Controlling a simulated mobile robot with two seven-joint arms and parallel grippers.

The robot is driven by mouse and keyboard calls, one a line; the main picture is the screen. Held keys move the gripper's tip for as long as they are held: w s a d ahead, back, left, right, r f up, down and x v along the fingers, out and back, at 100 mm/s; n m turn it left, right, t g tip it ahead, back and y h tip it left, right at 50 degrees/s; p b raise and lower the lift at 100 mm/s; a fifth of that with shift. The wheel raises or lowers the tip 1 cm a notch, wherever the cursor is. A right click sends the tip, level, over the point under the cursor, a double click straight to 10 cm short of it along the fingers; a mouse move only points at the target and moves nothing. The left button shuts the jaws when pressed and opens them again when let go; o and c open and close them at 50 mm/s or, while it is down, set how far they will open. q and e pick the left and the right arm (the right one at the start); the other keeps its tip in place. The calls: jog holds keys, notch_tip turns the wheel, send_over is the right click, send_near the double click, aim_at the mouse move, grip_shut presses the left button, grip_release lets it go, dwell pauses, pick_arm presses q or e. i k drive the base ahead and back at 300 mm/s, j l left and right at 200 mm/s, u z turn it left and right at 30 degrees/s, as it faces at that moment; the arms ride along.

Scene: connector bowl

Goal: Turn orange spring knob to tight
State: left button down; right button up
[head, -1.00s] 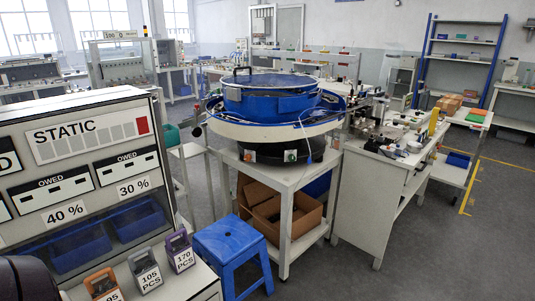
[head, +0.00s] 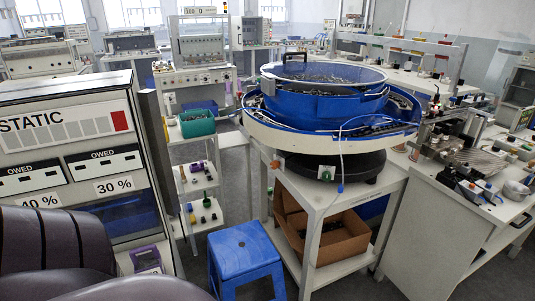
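A small orange knob (head: 276,164) shows on the dark base under the blue bowl feeder (head: 325,103), at its left front. It is too small for me to read its setting. A green knob (head: 326,173) sits on the same base further right. The feeder stands on a white table (head: 318,190). Neither of my grippers is in view.
A blue stool (head: 245,255) stands on the floor in front of the table. A white cabinet (head: 65,127) is at left. A shelf cart with a teal bin (head: 197,123) stands behind. A cluttered workbench (head: 440,225) is at right. A cardboard box (head: 325,235) lies under the table.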

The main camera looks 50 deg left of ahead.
aim_at(275, 165)
jog(key=i+u, duration=0.45)
jog(key=i+l+u, duration=0.15)
jog(key=i+u, duration=0.3)
jog(key=u, duration=2.1)
